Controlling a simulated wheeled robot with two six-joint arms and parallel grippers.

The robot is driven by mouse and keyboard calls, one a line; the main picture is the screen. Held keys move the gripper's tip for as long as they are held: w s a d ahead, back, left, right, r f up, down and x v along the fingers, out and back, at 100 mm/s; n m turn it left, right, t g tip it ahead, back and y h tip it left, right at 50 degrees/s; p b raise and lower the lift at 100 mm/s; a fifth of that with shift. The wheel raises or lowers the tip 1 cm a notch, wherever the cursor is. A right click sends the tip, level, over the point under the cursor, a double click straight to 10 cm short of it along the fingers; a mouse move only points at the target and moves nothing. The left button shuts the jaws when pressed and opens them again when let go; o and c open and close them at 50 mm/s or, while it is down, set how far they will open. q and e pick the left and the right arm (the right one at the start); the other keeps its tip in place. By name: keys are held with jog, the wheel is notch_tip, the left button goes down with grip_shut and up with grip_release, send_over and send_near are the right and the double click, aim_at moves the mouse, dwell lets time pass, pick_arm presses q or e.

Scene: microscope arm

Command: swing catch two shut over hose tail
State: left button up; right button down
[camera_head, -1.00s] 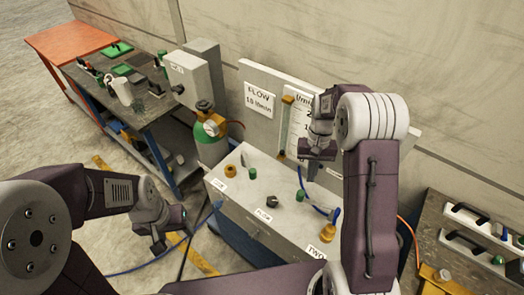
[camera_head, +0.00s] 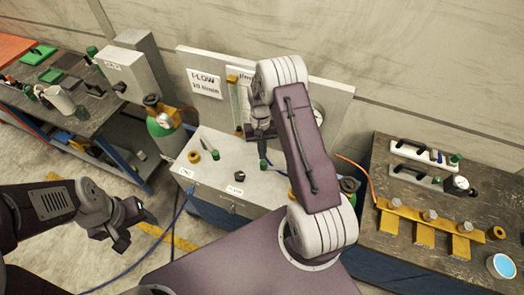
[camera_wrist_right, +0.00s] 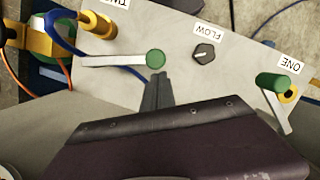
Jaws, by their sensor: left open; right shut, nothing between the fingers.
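Catch two is a pale lever (camera_wrist_right: 112,61) with a green knob (camera_wrist_right: 155,59), near the TWO label (camera_wrist_right: 115,3) in the right wrist view. The brass hose tail (camera_wrist_right: 97,25) lies just beside the lever, apart from it. A blue hose (camera_wrist_right: 68,38) loops past the lever's far end. My right gripper (camera_wrist_right: 158,80) is shut and empty, its tips close to the green knob; I cannot tell if they touch. In the head view my right gripper (camera_head: 262,138) is over the grey box, beside a green knob (camera_head: 263,164). My left gripper (camera_head: 130,222) is open and empty, left of the box.
A FLOW knob (camera_wrist_right: 204,53) and a second green-knobbed catch (camera_wrist_right: 272,82) by the ONE label sit on the box top (camera_head: 222,146). A green cylinder (camera_head: 166,135) stands left of it. A side bench (camera_head: 390,220) with brass brackets is on the right.

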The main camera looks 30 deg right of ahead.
pick_arm(q)
jog(key=shift+w+a, duration=0.15)
jog(key=shift+a, duration=0.05)
pick_arm(e)
jog(key=shift+w+a+f, duration=0.1)
jog(key=shift+a+f, duration=0.1)
jog(key=shift+f, duration=0.05)
